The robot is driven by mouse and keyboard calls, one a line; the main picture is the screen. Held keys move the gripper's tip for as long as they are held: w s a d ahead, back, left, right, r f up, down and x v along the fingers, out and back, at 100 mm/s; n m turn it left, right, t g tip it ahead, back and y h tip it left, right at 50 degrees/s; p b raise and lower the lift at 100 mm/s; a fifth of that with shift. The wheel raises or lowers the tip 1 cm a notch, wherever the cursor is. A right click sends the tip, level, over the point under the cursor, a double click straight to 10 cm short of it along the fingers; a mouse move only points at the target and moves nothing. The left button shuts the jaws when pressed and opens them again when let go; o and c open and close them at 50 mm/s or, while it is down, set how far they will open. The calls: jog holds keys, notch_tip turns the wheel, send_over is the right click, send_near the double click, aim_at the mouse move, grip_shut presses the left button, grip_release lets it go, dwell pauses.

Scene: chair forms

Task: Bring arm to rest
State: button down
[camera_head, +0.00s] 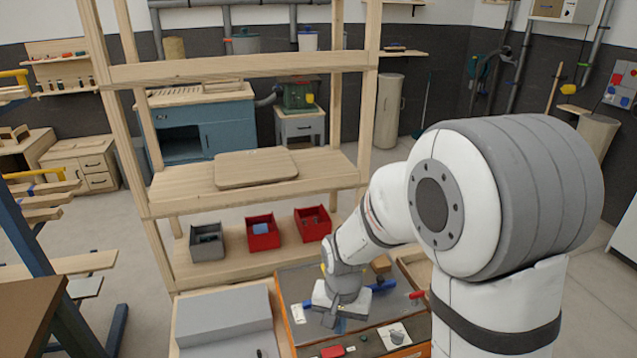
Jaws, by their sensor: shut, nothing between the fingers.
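My white arm fills the right of the view and reaches forward and down. My gripper (331,319) is at its far end, low over a workbench (300,340) with several small items on it. The gripper is shut, with nothing seen held in it. Its fingertips are small in the picture, and I cannot tell whether they touch the bench surface.
A wooden shelf unit (230,70) stands ahead. Its lower shelf holds a grey bin (207,245) and two red bins (262,236). A grey box (222,318) stands left.

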jog(key=s+d+r+n+t, duration=0.1)
jog(key=s+d+r, duration=0.4)
jog(key=r, duration=0.3)
jog(key=s+d+r+n+t, duration=0.1)
jog(key=s+d+r+t, duration=0.1)
jog(key=s+d+r, duration=0.3)
notch_tip(320, 180, up, 3)
jog(key=s, duration=0.2)
jog(key=shift+s+r+n, duration=0.15)
jog(key=shift+s+n, duration=0.2)
jog(key=shift+n, duration=0.05)
jog(key=shift+w, duration=0.1)
